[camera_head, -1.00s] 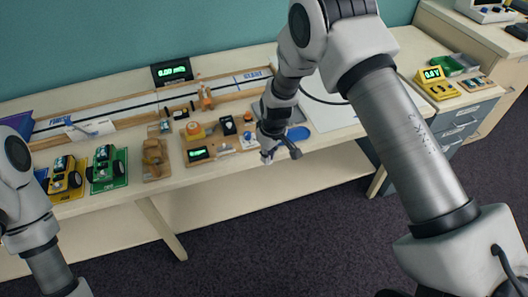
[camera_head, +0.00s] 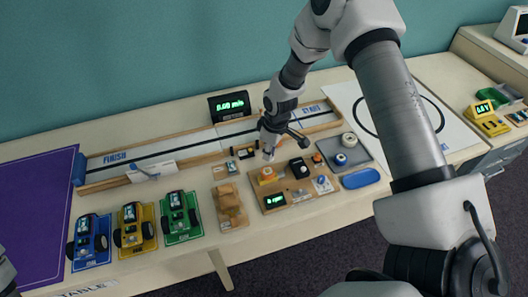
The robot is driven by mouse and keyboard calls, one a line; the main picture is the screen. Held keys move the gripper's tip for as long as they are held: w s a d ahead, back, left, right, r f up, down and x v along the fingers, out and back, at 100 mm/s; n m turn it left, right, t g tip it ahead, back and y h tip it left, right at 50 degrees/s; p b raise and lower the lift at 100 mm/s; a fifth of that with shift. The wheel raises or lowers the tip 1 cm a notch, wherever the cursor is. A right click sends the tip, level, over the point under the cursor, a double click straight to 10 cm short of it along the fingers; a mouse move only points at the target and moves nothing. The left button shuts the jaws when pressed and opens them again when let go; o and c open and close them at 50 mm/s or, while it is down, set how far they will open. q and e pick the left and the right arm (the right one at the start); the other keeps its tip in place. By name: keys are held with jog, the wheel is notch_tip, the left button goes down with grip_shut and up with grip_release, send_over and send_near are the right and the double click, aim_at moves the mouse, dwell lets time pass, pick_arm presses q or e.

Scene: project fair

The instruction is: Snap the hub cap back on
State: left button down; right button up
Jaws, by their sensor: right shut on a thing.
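My right gripper (camera_head: 268,150) hangs over the back edge of the wooden test board, in front of the track. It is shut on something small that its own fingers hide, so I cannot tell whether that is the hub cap. Three small cars stand in a row at the left front: a blue car (camera_head: 89,241), a yellow car (camera_head: 134,227) and a green car (camera_head: 181,217). Their dark wheels show at the sides, but hub caps are too small to make out.
The test board (camera_head: 300,199) carries a green-lit display (camera_head: 275,200) and several parts. A wooden block stack (camera_head: 229,204) stands beside it. The long track (camera_head: 190,148) runs behind. A grey tray (camera_head: 365,158) and a blue oval (camera_head: 361,178) lie to the right. The purple mat (camera_head: 35,215) is bare.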

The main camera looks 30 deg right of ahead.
jog(key=b, duration=0.3)
send_over(267, 170)
notch_tip(267, 170, down, 5)
jog(key=shift+s+r, duration=0.1)
jog(key=shift+r, duration=0.1)
jog(key=shift+s+d+f+b, duration=0.1)
jog(key=shift+s+f+b, duration=0.05)
jog(key=shift+f+b, duration=0.6)
jog(key=shift+f, duration=0.15)
dwell(0.5)
dwell(0.7)
jog(key=o, duration=1.3)
jog(key=shift+c, duration=0.2)
